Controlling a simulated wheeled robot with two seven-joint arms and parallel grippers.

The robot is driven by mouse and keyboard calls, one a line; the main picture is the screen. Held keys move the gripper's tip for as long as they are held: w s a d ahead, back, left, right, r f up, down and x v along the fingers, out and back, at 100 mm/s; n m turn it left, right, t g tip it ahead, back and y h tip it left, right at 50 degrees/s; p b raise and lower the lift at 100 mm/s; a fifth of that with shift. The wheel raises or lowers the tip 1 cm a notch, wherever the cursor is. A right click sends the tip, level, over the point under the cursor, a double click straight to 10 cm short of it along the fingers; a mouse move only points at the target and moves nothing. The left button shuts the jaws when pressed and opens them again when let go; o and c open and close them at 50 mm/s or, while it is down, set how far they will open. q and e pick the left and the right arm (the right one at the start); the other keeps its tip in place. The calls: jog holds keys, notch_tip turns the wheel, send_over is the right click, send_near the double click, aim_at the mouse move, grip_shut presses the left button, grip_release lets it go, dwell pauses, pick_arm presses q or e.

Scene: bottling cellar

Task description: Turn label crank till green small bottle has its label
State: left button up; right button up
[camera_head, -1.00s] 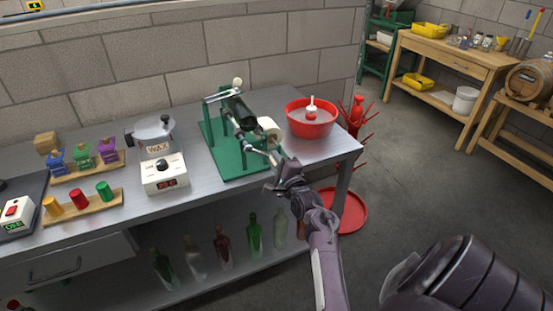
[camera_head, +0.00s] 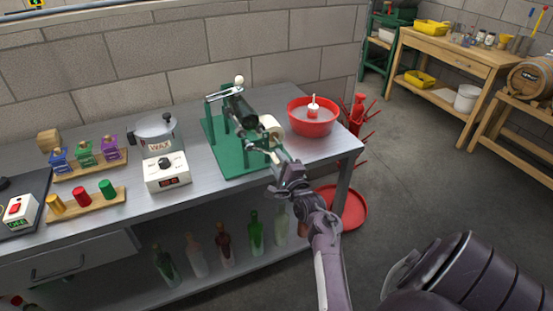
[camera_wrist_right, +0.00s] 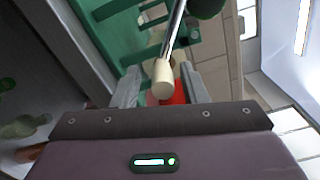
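The green labelling machine (camera_head: 238,160) stands on the steel bench, with a dark green bottle (camera_head: 240,108) lying on its rollers. A white label roll (camera_head: 270,127) sits at its right side. I cannot tell whether the bottle carries a label. My right gripper (camera_head: 284,172) is at the machine's front right, by the crank. In the right wrist view, the crank's cream knob (camera_wrist_right: 162,78) on a metal rod lies between the gripper's two fingers (camera_wrist_right: 160,88). The fingers stand apart, with gaps beside the knob. In the head view the gripper hides the knob. My left gripper is out of view.
A red basin (camera_head: 312,128) stands right of the machine. A wax pot (camera_head: 158,150) stands to its left, with ink bottles and coloured capsules (camera_head: 82,200) further left. Several bottles stand on the shelf below (camera_head: 225,245). A red rack (camera_head: 357,115) is beyond the bench's right end.

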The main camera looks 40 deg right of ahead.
pick_arm(q)
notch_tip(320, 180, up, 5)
jog(key=p, duration=0.3)
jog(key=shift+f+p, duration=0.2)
jog(key=shift+p, duration=0.2)
pick_arm(e)
jog(key=v, duration=0.6)
jog(key=shift+s, duration=0.3)
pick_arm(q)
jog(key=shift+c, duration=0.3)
pick_arm(e)
jog(key=shift+a, duration=0.1)
